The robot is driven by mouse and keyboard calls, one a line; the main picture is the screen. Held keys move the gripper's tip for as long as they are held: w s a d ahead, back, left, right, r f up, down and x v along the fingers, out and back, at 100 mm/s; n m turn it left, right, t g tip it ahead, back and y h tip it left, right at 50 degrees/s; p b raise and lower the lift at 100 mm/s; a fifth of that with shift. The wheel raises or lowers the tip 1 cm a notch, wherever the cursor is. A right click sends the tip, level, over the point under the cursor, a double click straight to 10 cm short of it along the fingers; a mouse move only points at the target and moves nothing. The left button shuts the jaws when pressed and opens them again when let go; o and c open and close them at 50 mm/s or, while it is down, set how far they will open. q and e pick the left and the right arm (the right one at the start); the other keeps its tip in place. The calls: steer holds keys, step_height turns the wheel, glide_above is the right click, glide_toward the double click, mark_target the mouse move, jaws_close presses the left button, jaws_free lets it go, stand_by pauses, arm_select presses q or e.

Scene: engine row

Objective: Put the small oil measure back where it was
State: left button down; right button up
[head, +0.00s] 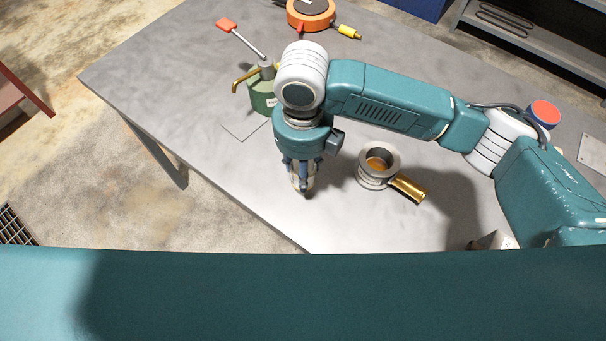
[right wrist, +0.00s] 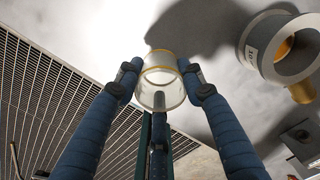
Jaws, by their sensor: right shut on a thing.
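The small oil measure (right wrist: 160,62) looks like a clear, open cylinder with a yellow band in the right wrist view. My right gripper (right wrist: 160,84) is shut on it, with its three blue fingers around the wall. In the head view my right gripper (head: 302,178) points down over the table's near part, left of the grey cup, and its fingers hide most of the measure. I cannot tell whether the measure touches the table. My left gripper is not in view.
A grey cup with brown contents and a brass handle (head: 409,188) stands close right of my gripper. A green oil can (head: 262,104) stands behind, beside a thin outlined square (head: 240,130) on the table. An orange round thing (head: 311,14) lies at the back. The near table edge is close.

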step_height(320, 180, down, 4)
steer(key=shift+r+p, duration=0.2)
steer(key=shift+p, duration=0.1)
steer(key=shift+f, duration=0.25)
steer(key=shift+f, duration=0.2)
steer(key=o, duration=1.4)
steer(key=shift+c, duration=0.2)
steer(key=shift+r, duration=0.15)
step_height(320, 180, up, 12)
steer(key=b, duration=0.2)
steer(key=shift+b, duration=0.3)
